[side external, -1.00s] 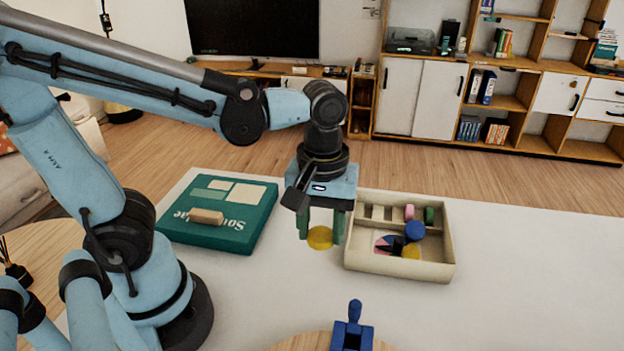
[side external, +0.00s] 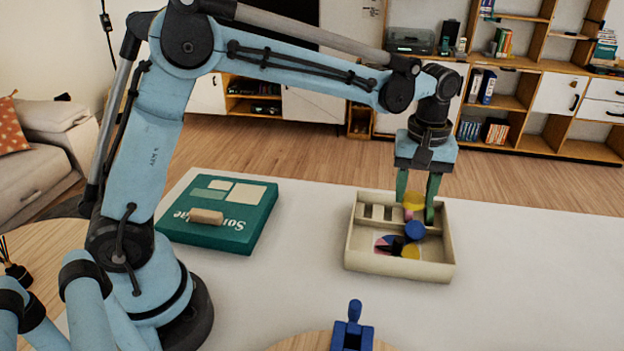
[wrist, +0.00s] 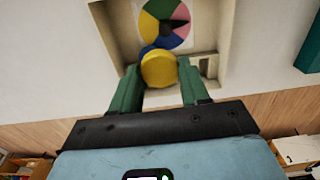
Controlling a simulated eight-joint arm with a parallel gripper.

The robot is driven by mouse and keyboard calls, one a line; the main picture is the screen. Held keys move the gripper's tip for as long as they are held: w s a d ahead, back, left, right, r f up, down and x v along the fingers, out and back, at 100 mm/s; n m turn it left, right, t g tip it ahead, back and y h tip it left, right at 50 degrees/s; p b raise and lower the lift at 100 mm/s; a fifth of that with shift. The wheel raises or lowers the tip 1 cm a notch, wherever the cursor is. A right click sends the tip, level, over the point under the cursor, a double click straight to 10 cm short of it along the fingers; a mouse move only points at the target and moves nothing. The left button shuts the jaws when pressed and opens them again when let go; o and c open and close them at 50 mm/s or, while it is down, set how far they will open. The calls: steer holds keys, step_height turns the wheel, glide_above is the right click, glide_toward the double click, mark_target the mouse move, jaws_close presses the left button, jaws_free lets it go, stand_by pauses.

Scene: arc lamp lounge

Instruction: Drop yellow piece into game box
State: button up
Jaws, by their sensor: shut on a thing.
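The yellow piece (side external: 415,200) is a round disc held between the green fingers of my gripper (side external: 416,208). It also shows in the wrist view (wrist: 158,69), between the fingertips (wrist: 159,84). My gripper is shut on it, over the back part of the game box (side external: 362,258). The game box is a cream open tray with small compartments along its back and a coloured spinner (wrist: 168,20). A pink piece (side external: 408,215) is partly hidden behind the held disc and fingers.
A teal box lid (side external: 259,213) with a wooden block (side external: 206,217) on it lies left of the game box. A blue figure-like object (side external: 352,328) stands in front on a round wooden surface. The white table right of the box is clear.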

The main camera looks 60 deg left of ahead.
mark_target(414, 196)
steer(key=shift+w+f, duration=0.1)
steer(key=shift+f, duration=2.9)
steer(key=o, duration=1.1)
step_height(414, 196, up, 12)
steer(key=shift+r, duration=0.1)
